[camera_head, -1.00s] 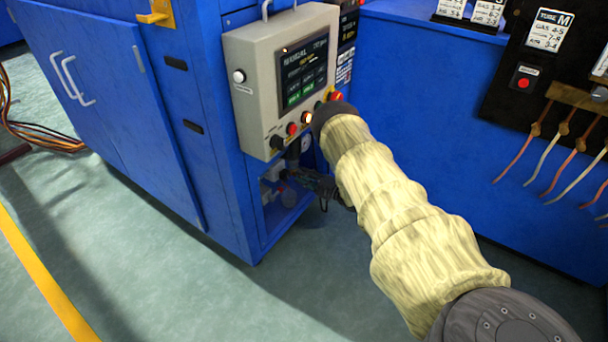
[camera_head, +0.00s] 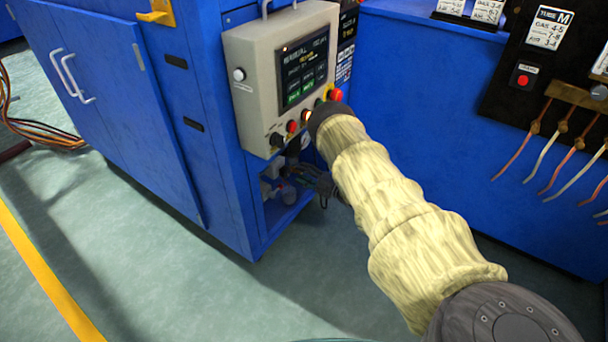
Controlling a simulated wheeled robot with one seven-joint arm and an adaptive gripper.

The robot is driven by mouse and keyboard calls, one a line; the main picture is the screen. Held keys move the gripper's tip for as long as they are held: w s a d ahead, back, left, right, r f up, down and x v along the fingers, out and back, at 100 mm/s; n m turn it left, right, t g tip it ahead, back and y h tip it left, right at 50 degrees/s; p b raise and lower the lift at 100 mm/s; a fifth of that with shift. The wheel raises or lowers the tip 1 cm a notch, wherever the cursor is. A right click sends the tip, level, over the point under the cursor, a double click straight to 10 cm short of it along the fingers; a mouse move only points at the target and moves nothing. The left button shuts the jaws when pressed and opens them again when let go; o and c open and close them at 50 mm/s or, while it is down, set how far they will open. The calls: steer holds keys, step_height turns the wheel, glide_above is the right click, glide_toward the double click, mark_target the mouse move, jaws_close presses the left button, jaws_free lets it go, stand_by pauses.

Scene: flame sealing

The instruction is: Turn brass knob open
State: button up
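My gripper (camera_head: 314,182) is small and dark in the head view, below the grey control box and at the open lower compartment (camera_head: 284,205) of the blue cabinet. My sleeved arm hides part of it. Its fingers point left toward the fittings (camera_head: 272,180) in the compartment. I cannot tell whether the fingers touch anything or how far apart they are. I cannot make out the brass knob; the compartment is small, shaded and partly covered by my gripper. A small round gauge (camera_head: 306,142) shows just above the gripper.
The grey control box (camera_head: 258,110) with a lit screen, coloured buttons and a red emergency knob (camera_head: 335,95) overhangs the compartment. A blue bench (camera_head: 420,100) stands at right, with hanging copper-coloured hoses (camera_head: 543,160).

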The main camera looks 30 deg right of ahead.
steer(key=v, duration=1.2)
stand_by(0.3)
